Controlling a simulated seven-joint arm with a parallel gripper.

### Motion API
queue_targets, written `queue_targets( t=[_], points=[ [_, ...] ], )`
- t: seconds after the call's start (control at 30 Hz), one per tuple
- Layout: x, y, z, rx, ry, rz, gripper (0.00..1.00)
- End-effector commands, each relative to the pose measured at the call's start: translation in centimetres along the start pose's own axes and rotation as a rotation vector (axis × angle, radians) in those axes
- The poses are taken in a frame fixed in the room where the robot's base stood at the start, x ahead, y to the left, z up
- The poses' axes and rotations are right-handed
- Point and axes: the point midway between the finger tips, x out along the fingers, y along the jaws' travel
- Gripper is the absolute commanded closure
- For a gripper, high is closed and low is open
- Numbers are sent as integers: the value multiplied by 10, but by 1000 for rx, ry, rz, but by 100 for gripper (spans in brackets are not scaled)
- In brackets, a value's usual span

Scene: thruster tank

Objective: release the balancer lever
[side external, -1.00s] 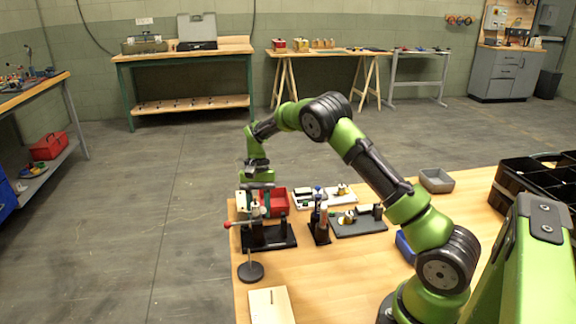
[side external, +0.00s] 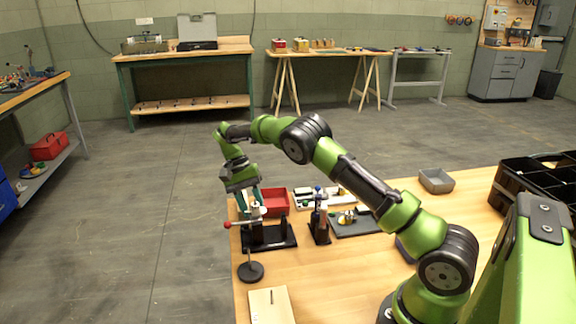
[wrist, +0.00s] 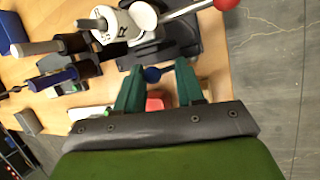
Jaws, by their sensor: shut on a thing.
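The balancer (side external: 257,212) stands on a dark base at the table's left edge, a white body with a rod ending in a red knob (side external: 228,225). In the wrist view its white body (wrist: 125,22) is at the top, with the red knob (wrist: 226,4) at top right. A blue knob on a dark stalk (wrist: 152,74), apparently the lever, sits between my green fingertips. My gripper (wrist: 158,70) is shut on this knob. In the side view my gripper (side external: 257,203) is tilted against the balancer's upper part, and the fingertips are too small to make out.
A red bin (side external: 274,202) is just behind the balancer. A tool stand (side external: 319,229) and a grey tray (side external: 357,223) are to its right. A round-footed stand (side external: 250,270) and a wooden board (side external: 270,306) are in front.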

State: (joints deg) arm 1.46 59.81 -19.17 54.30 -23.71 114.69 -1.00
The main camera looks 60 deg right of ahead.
Motion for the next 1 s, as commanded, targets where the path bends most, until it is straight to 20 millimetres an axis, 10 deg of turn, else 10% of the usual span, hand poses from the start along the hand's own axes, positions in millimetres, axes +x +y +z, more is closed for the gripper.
queue_targets(
  t=[0.07, 0.1, 0.23, 0.63, 1.0],
  points=[
    [6, 3, -2, 4, -6, 13, 93],
    [6, 3, -2, 4, -7, 13, 59],
    [4, 2, -1, 3, -6, 10, 39],
    [-3, 1, -1, 2, -3, 3, 38],
    [-51, 1, -2, 3, -2, 4, 38]
  ],
)
